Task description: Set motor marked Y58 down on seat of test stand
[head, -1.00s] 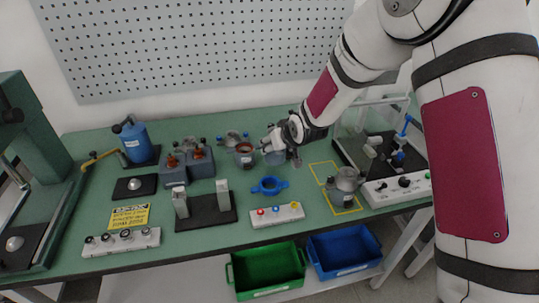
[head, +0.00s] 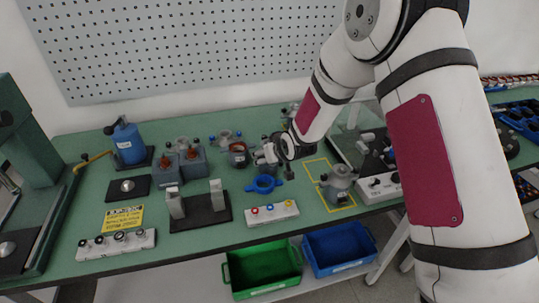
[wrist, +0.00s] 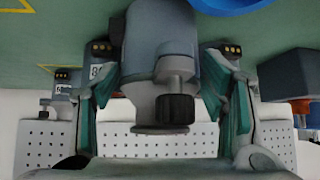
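A grey motor (head: 262,158) stands on the green bench at my gripper (head: 278,164). In the wrist view this motor (wrist: 160,50) fills the space between the fingers of my gripper (wrist: 160,90), with a dark knob towards me. The fingers are spread on both sides, with narrow gaps showing. I cannot read a Y58 mark on it. A stand with a dark base (head: 347,148) and control box (head: 380,187) is at the right, partly hidden by my arm; its seat is not clear.
Other motors (head: 238,153) stand close by on the left and behind. Another motor (head: 340,183) is inside a yellow outline. A blue ring (head: 263,184) lies just in front. A black stand with two uprights (head: 200,212) and a button box (head: 272,213) are nearer the front edge.

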